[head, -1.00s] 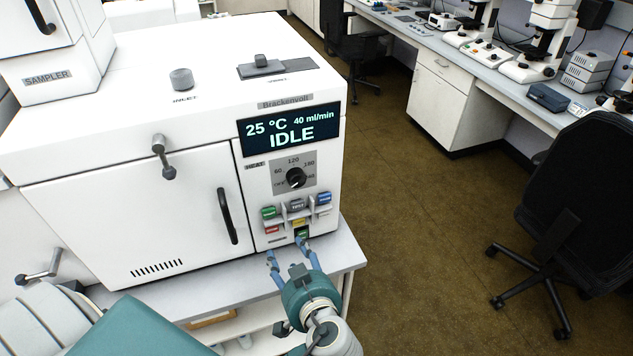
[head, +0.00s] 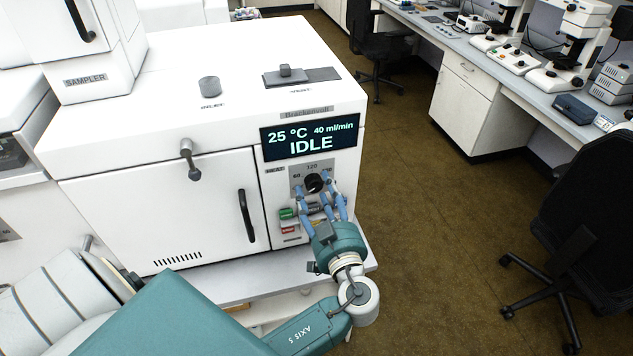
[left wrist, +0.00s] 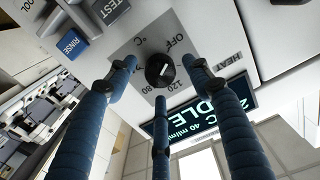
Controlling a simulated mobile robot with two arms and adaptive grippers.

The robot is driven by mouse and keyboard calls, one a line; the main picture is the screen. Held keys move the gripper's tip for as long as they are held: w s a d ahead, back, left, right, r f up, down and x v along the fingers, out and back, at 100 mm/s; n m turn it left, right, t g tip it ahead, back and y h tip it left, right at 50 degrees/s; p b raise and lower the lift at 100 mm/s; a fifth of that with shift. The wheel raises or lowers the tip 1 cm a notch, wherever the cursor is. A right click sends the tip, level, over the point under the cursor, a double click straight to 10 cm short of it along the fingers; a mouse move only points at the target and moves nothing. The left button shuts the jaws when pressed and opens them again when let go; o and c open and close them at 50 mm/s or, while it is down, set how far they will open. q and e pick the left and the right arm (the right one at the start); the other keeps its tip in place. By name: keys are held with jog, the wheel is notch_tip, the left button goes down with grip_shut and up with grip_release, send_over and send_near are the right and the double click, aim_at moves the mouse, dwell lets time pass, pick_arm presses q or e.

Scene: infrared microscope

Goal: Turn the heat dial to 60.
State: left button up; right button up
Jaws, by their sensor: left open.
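The heat dial (head: 314,183) is a round black knob on a grey scale plate on the white instrument's front, below the display. My left gripper (head: 318,192) is open, with its blue fingers spread at the dial. In the left wrist view the dial (left wrist: 159,70) sits between the three fingertips, with a gap around it. Its white mark is visible, but I cannot tell exactly which number it points at. OFF and 120 are readable on the plate there. The display (head: 311,137) reads 25 °C, 40 ml/min, IDLE. My right gripper is not in view.
Push buttons sit just below the dial, including a green one (head: 287,214) and a red one (head: 290,230); my fingers partly cover them. The oven door handle (head: 247,215) sticks out to the left. Open floor and a black chair (head: 590,210) are on the right.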

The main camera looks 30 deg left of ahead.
pick_arm(q)
jog(key=shift+w+a, duration=0.45)
jog(key=shift+a, duration=0.15)
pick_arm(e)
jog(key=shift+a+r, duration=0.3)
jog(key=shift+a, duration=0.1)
pick_arm(q)
jog(key=c, duration=1.1)
jog(key=shift+c, duration=0.2)
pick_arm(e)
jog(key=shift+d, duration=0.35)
